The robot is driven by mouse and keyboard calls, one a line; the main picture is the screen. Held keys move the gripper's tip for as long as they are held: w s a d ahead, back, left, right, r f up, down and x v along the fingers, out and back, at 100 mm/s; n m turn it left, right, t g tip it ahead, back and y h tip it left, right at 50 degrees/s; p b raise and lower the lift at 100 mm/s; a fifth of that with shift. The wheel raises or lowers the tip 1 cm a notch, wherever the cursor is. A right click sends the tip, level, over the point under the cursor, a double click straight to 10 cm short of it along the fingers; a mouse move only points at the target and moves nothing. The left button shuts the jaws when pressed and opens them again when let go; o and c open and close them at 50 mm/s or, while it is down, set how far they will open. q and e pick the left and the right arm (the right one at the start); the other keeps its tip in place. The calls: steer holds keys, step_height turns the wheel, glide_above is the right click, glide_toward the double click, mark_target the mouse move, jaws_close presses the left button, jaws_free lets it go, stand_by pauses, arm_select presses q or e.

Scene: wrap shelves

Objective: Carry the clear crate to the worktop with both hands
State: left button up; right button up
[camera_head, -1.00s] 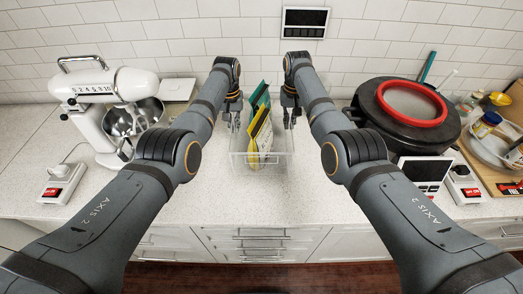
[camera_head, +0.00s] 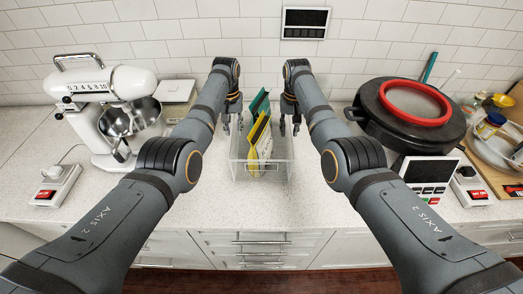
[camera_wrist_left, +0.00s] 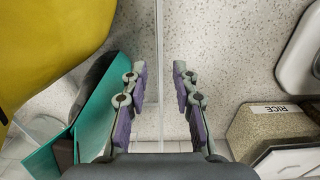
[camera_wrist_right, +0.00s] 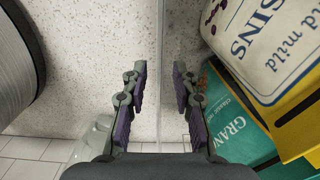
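The clear crate (camera_head: 279,172) stands upright on the light speckled worktop (camera_head: 215,205), between my two hands. Teal and yellow packets (camera_head: 259,140) stand in it. My left gripper (camera_head: 231,127) is at the crate's left wall, and my right gripper (camera_head: 290,127) is at its right wall. In the left wrist view my left fingers (camera_wrist_left: 160,82) are spread, with the wall edge running between them. In the right wrist view my right fingers (camera_wrist_right: 160,82) are also spread either side of the wall edge. Neither clearly touches the wall.
A large dark round appliance with a red ring (camera_head: 415,121) and a screen device (camera_head: 427,170) stand to the right. The worktop in front of the crate is clear.

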arm_select(q)
step_height(320, 180, up, 10)
steer(key=shift+s, duration=0.1)
arm_select(e)
step_height(320, 180, up, 12)
stand_by(0.5)
